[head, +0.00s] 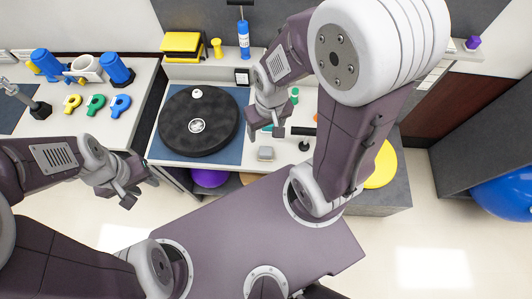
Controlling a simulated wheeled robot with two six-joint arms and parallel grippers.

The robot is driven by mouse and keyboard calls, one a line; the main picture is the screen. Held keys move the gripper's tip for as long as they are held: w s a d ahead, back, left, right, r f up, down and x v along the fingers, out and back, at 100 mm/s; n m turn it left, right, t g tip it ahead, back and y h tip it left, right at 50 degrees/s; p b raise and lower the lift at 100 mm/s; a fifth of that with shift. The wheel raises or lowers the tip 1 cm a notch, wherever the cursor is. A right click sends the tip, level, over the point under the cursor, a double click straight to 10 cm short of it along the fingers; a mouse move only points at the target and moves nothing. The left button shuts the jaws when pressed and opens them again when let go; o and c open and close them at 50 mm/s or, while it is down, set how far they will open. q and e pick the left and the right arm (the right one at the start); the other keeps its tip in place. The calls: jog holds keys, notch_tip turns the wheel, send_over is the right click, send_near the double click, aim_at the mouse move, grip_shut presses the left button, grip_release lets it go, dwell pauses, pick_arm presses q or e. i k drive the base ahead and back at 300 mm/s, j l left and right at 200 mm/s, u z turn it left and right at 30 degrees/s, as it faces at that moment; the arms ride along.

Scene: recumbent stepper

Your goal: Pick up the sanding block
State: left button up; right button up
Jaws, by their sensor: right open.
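A small grey block (265,153), which looks like the sanding block, lies on the white tabletop right of the black round disc. My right gripper (266,131) is open, pointing down just behind the block in the picture and apart from it. Its height above the table is hard to judge. My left gripper (140,192) looks open and empty, in front of the table's left end and away from the block.
The black disc (190,135) lies on a blue mat (233,150). Small green (295,95) and dark (304,145) items stand right of the block, and a black bar lies nearby. My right arm hides part of the table.

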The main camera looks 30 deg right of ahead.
aim_at(265, 153)
jog(key=z, duration=2.55)
jog(key=k, duration=0.8)
